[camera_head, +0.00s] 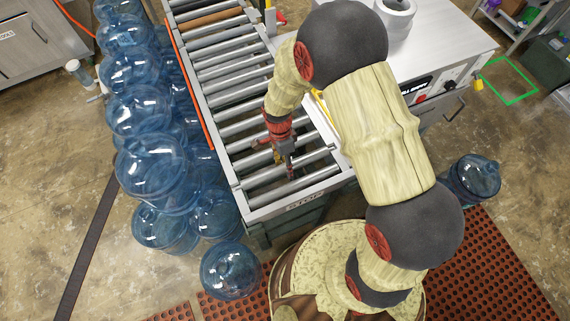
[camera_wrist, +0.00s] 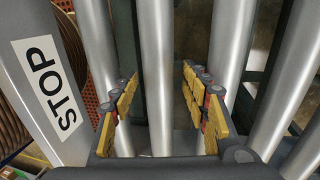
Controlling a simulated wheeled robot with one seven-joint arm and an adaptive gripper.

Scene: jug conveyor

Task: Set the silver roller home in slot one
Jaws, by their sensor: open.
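My gripper (camera_head: 288,163) points down over the near end of the roller conveyor (camera_head: 228,160). In the wrist view my gripper (camera_wrist: 161,105) is open, with yellow-padded fingers spread. A silver roller (camera_wrist: 155,65) runs between the fingers, with a gap visible on each side. Other silver rollers lie to its left (camera_wrist: 97,50) and right (camera_wrist: 231,45). In the head view the silver roller nearest the end (camera_head: 320,177) lies by the end rail. The roller ends are hidden in the wrist view. I cannot tell which position is slot one.
A STOP label (camera_wrist: 48,85) marks the end rail. Several blue jugs (camera_head: 155,170) crowd the conveyor's left side. A white-topped machine (camera_head: 440,40) stands to the right. One blue jug (camera_head: 475,177) stands on the right. A brown roller (camera_head: 213,19) lies farther up the conveyor.

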